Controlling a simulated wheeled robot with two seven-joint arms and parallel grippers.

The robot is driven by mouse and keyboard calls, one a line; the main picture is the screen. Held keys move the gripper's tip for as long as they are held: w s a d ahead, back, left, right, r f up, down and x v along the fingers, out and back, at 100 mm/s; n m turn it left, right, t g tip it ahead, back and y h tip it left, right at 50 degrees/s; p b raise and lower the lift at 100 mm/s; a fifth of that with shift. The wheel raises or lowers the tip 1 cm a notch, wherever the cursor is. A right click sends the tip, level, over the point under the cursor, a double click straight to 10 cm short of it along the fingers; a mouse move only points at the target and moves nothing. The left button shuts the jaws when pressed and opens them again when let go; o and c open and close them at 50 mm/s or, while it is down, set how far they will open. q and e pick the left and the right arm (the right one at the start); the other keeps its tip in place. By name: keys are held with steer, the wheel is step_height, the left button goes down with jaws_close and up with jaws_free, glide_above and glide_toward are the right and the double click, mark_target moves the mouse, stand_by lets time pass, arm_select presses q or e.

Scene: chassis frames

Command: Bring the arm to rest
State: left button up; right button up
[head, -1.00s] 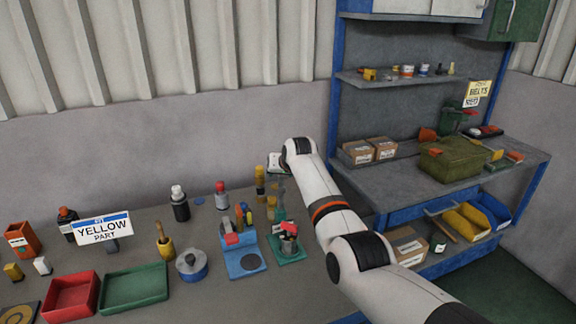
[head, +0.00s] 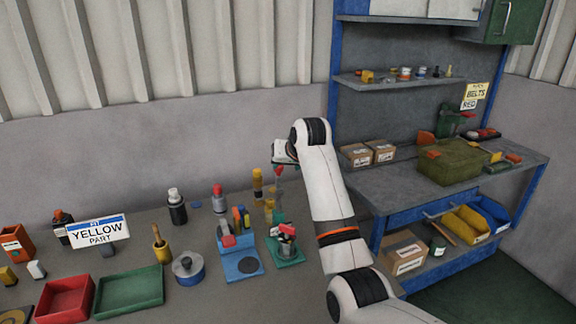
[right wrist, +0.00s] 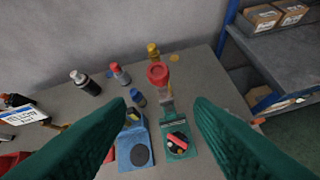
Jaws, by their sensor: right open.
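My right arm reaches in from the lower right in the head view, with its white wrist raised above the back right of the grey bench (head: 130,215). My right gripper (right wrist: 160,101) is open, with its two green fingers spread wide and nothing between them. Beyond and below the fingers are a green fixture (right wrist: 177,148) and a blue fixture (right wrist: 134,152). The fingers are hard to make out in the head view. My left gripper is not in view.
Bottles (head: 177,206), a blue pot (head: 188,268), a green tray (head: 128,292) and a red tray (head: 66,297) stand on the bench to the left. A blue-framed shelf unit (head: 400,205) with boxes stands right of my arm. Open air surrounds the wrist.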

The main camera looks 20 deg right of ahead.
stand_by(0.3)
steer(key=s+f+n+g, duration=0.2)
steer(key=s+f+g, duration=0.1)
steer(key=s+f, duration=1.9)
steer(key=s+a+f+n+g, duration=0.1)
steer(key=s+a+f, duration=0.1)
steer(key=s, duration=1.1)
steer(key=s+a+f+n+g, duration=0.1)
steer(key=s+a+f+n, duration=0.15)
steer(key=s, duration=1.15)
step_height(320, 180, down, 28)
steer(key=g+b, duration=0.2)
steer(key=s+d+f+g+b, duration=0.1)
steer(key=s+d+f, duration=0.2)
steer(key=s+f, duration=1.4)
steer(key=shift+s+d+f, duration=0.2)
steer(key=shift+f, duration=0.15)
